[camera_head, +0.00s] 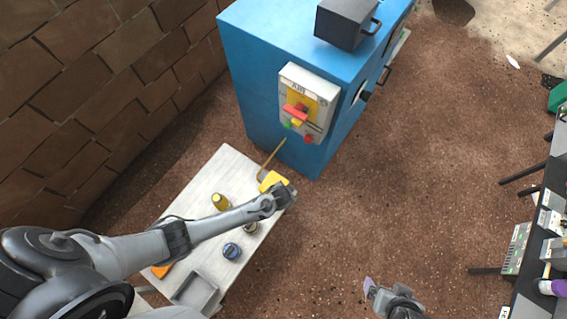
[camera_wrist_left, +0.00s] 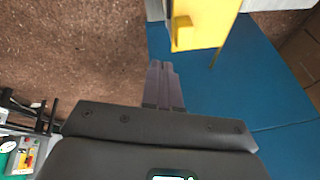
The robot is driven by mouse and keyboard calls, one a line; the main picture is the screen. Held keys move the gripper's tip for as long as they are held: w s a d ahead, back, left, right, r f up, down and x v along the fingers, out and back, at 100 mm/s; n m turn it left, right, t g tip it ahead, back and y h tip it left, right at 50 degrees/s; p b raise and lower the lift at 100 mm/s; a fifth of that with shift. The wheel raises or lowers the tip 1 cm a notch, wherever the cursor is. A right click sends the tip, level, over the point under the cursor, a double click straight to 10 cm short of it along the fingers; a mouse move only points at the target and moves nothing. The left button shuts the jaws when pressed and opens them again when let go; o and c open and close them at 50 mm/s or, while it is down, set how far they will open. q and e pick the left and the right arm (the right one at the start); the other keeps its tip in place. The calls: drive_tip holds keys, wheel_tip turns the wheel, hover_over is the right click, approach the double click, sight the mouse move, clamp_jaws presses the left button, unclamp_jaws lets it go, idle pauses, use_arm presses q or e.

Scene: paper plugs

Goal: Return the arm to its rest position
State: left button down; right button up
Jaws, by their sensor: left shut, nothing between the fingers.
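My left arm reaches in from the left over the white table, and its gripper (camera_head: 284,197) is beside a yellow object (camera_head: 272,181) at the table's far end. In the left wrist view the fingers (camera_wrist_left: 163,86) are pressed together, with nothing between them. They point towards the blue cabinet (camera_wrist_left: 215,90) and a yellow part (camera_wrist_left: 203,22) with a raised block; I cannot tell whether they touch anything. My right gripper (camera_head: 369,284) shows at the bottom, right of centre, over the floor; whether it is open is unclear.
The blue cabinet (camera_head: 265,115) bears a switch panel (camera_head: 306,105) with a red handle, and a black box on top. The white table (camera_head: 232,165) holds a yellow cylinder (camera_head: 221,201), a blue round item (camera_head: 232,251) and a grey tray (camera_head: 197,291). A cluttered bench stands far right; floor between is clear.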

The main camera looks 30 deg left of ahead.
use_arm(q)
drive_tip(key=s+d+r, duration=0.2)
drive_tip(key=s+d, duration=0.1)
drive_tip(key=d, duration=0.3)
drive_tip(key=s+n+g, duration=0.2)
drive_tip(key=s, duration=1)
drive_tip(key=a+r+t+h, duration=0.1)
drive_tip(key=a+r, duration=0.4)
drive_tip(key=r, duration=0.8)
drive_tip(key=a+r, duration=0.5)
drive_tip(key=r, duration=0.9)
wheel_tip(320, 180, up, 29)
drive_tip(key=s+p, duration=0.1)
drive_tip(key=p, duration=2.5)
drive_tip(key=shift+s+a+f, duration=0.15)
drive_tip(key=shift+s+a, duration=0.2)
drive_tip(key=shift+s, duration=0.05)
